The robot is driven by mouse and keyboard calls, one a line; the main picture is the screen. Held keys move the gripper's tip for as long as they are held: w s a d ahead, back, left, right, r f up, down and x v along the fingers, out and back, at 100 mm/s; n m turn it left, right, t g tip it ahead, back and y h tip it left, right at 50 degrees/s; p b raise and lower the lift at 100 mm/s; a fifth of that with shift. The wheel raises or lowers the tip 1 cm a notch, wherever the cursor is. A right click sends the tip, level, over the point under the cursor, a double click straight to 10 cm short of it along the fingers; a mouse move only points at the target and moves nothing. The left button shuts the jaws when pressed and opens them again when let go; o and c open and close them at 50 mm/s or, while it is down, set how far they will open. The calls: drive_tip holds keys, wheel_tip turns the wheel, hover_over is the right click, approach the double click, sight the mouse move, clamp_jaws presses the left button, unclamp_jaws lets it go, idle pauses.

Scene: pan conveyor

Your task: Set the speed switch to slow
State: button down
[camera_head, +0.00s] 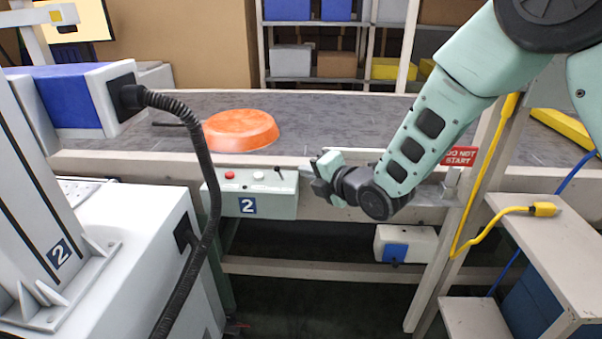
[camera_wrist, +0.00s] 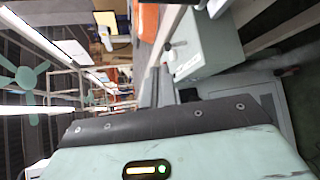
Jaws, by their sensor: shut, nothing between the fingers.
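The control box (camera_head: 272,204) is pale green with a blue "2" label and is fixed to the front rail of the conveyor. On its top are a red button (camera_head: 229,174), a white button (camera_head: 259,177) and a small black lever switch (camera_head: 278,172) at the right end. The lever stands up; I cannot tell its setting. My gripper (camera_head: 312,165) is shut and empty, just right of the lever and apart from it. In the wrist view the shut fingers (camera_wrist: 161,88) point toward the box (camera_wrist: 211,47), which shows at the upper right.
An orange pan (camera_head: 241,130) lies on the grey conveyor belt (camera_head: 340,125) behind the box. A black hose (camera_head: 205,165) hangs to the left. A "do not start" sign (camera_head: 459,157) and a yellow cable (camera_head: 470,190) are on the right. A white box (camera_head: 405,243) hangs below.

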drive_tip(key=v, duration=0.2)
drive_tip(key=r+v, duration=0.1)
drive_tip(key=v, duration=0.2)
drive_tip(key=shift+s+a, duration=0.15)
drive_tip(key=s+d+m+g+h, duration=0.35)
drive_tip(key=s+m, duration=0.35)
drive_tip(key=s, duration=0.4)
drive_tip(key=s+d+m+g+h, duration=0.35)
drive_tip(key=s+m, duration=0.35)
drive_tip(key=s, duration=0.3)
drive_tip(key=s+d+m+g+h, duration=0.2)
drive_tip(key=s+d+m+g, duration=0.4)
drive_tip(key=s, duration=0.5)
wheel_tip(320, 180, up, 12)
drive_tip(key=m+t+p, duration=0.1)
drive_tip(key=p, duration=1.1)
drive_tip(key=shift+s+a+r+m+t, duration=0.15)
drive_tip(key=shift+s+a+m+t, duration=0.05)
drive_tip(key=shift+a+m+t, duration=0.25)
